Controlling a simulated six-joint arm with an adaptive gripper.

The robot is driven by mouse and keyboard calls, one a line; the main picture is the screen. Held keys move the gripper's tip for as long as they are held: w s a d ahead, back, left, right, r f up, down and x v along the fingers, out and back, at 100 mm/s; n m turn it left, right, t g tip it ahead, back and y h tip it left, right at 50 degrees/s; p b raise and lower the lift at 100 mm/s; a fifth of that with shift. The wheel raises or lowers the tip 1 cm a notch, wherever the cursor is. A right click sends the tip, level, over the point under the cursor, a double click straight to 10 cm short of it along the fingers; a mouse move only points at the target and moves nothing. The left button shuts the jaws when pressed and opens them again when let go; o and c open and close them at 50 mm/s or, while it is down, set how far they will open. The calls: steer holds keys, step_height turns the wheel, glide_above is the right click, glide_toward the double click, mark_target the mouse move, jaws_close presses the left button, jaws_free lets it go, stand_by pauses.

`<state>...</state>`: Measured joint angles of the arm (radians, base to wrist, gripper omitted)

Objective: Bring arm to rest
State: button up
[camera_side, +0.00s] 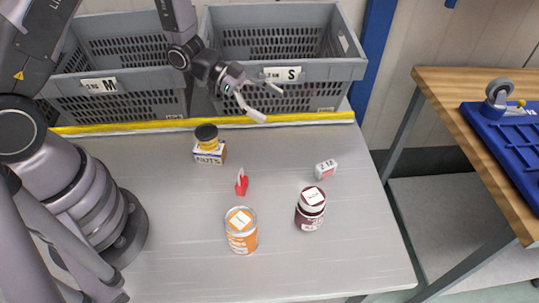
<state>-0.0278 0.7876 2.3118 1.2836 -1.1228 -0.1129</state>
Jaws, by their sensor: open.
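My gripper (268,104) is open and empty. It hangs in front of the grey crate marked S (342,70), above the yellow strip at the back of the table. No object is between its fingers. My arm reaches over from the left side of the picture. The table objects stand apart from the gripper, nearer the camera.
On the grey table (170,250) stand a nuts jar (209,148), a red item (241,183), an orange can (241,232), a dark jar (310,210) and a small white box (326,169). Crate M (125,100) is back left. A wooden bench (455,100) stands right.

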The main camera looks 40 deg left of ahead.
steer(key=w+a+r+n+t+y, duration=0.2)
steer(key=a+r+n+t+y, duration=0.4)
steer(key=a+r+y, duration=0.7)
steer(key=s+a+r+n+g+y, duration=0.1)
steer(key=s+a+r+n, duration=0.2)
steer(key=s+r, duration=0.25)
steer(key=s+a+r+n+g, duration=0.1)
steer(key=s+a+r+n, duration=0.2)
steer(key=s, duration=0.4)
steer(key=s+d+n+g+h, duration=0.1)
steer(key=s+d+g, duration=0.1)
steer(key=s, duration=0.9)
steer(key=shift+s+d+r+g+h, duration=0.3)
steer(key=shift+s+d+r+h, duration=0.1)
steer(key=shift+d, duration=0.25)
